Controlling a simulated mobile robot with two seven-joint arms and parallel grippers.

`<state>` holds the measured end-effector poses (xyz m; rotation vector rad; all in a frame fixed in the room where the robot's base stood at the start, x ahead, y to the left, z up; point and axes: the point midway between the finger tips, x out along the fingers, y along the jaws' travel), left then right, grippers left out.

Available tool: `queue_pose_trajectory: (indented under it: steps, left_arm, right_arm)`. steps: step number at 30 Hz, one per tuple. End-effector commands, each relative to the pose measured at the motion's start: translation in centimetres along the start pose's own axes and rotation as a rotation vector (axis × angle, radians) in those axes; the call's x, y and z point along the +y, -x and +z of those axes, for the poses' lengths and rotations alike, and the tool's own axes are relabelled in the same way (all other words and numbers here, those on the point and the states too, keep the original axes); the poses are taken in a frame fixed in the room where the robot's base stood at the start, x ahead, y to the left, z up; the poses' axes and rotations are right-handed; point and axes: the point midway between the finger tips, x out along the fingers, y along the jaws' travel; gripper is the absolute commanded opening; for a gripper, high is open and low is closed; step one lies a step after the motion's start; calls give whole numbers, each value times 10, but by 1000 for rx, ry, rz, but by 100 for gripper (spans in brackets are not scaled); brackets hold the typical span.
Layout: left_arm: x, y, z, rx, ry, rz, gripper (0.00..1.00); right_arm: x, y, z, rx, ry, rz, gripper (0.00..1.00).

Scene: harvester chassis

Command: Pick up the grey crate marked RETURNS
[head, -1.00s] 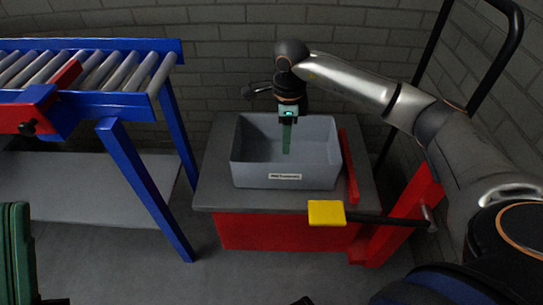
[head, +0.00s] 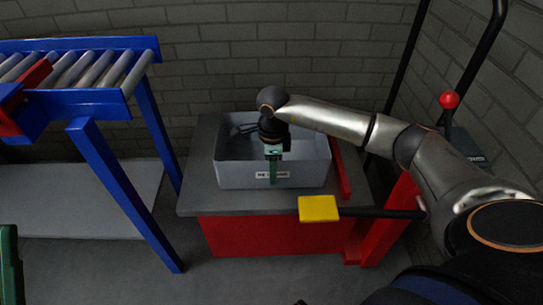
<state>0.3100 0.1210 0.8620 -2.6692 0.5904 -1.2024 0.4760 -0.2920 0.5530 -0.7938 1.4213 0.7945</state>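The grey crate (head: 235,177) stands upright on the grey top of a red lift table, in the middle of the head view. A small white label is on its front wall; its text is too small to read and partly covered. My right gripper (head: 273,172) points down at the middle of the front wall, its green finger overlapping the label. I cannot tell whether a second finger is behind the wall, or whether the fingers touch it. My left gripper is not in view.
The lift table (head: 193,202) has a yellow pedal (head: 318,208) in front and a red bar (head: 341,168) right of the crate. A blue roller conveyor (head: 105,170) stands left. A red knob (head: 449,99) and black handle are right. A brick wall is close behind.

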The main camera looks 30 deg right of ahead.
Motion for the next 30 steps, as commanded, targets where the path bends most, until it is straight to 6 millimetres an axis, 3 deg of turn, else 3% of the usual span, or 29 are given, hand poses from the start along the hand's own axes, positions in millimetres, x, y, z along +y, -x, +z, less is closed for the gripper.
queue_pose_trajectory:
  steps: [5,15,30]
  left_arm:
    - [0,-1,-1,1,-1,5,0]
    - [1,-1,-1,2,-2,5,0]
    - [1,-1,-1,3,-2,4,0]
  right_arm:
    - [0,1,0,0,0,-1,38]
    - [0,2,0,0,0,-1,0]
    - [0,2,0,0,-1,-1,0]
